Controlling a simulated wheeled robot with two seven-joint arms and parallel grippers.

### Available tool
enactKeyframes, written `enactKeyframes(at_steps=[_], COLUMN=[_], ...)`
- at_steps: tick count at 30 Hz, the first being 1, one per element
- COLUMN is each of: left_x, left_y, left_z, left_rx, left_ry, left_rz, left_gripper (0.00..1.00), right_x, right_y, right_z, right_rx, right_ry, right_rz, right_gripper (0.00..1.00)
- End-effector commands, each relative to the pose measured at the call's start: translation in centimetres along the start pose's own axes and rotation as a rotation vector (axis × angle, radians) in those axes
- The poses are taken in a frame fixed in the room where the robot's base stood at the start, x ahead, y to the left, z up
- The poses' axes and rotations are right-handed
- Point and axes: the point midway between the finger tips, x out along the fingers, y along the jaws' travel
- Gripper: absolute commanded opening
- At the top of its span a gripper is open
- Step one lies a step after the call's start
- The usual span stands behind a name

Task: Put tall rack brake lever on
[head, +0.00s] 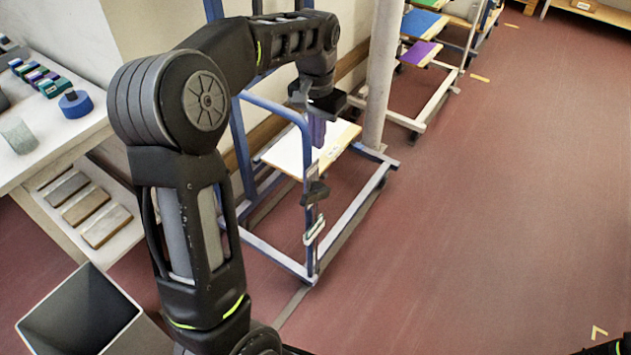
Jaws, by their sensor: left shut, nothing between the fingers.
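The tall rack has a blue tubular frame (307,150) on a pale wheeled base (350,220) and stands in the middle of the head view. Low on its near post is a dark lever-like part (316,193), with a light metal loop (315,230) below it. I cannot tell for certain which is the brake lever, or its setting. My left gripper (322,108) points down at the top of the near post, above these parts. It is shut and empty; I cannot tell whether it touches the post. My right gripper is out of view.
A white board (312,146) lies on the rack. A round pale column (381,75) stands just behind it. A workbench (60,137) with small parts is at left, above an open grey bin (80,318). More racks stand behind. Red floor (500,200) is clear at right.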

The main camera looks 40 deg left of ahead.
Motion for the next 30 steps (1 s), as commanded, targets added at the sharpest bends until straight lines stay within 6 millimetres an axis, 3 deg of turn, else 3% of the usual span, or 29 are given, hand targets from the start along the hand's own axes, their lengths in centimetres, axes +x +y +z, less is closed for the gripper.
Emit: enactKeyframes(at_steps=[8, 20, 30], left_x=[2.4, 10.1, 13.1], left_y=[0.0, 0.1, 0.0], left_z=[0.1, 0.1, 2.3], left_rx=[0.0, 0.0, -0.001], left_ry=[-0.004, -0.006, -0.002], left_rz=[0.001, 0.002, 0.001], left_gripper=[0.0, 0.0, 0.0], right_x=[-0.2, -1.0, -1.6], right_y=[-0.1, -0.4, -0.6], right_z=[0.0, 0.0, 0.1], right_rx=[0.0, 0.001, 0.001], right_ry=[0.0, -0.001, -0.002], right_rz=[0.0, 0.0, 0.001], right_gripper=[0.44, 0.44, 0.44])
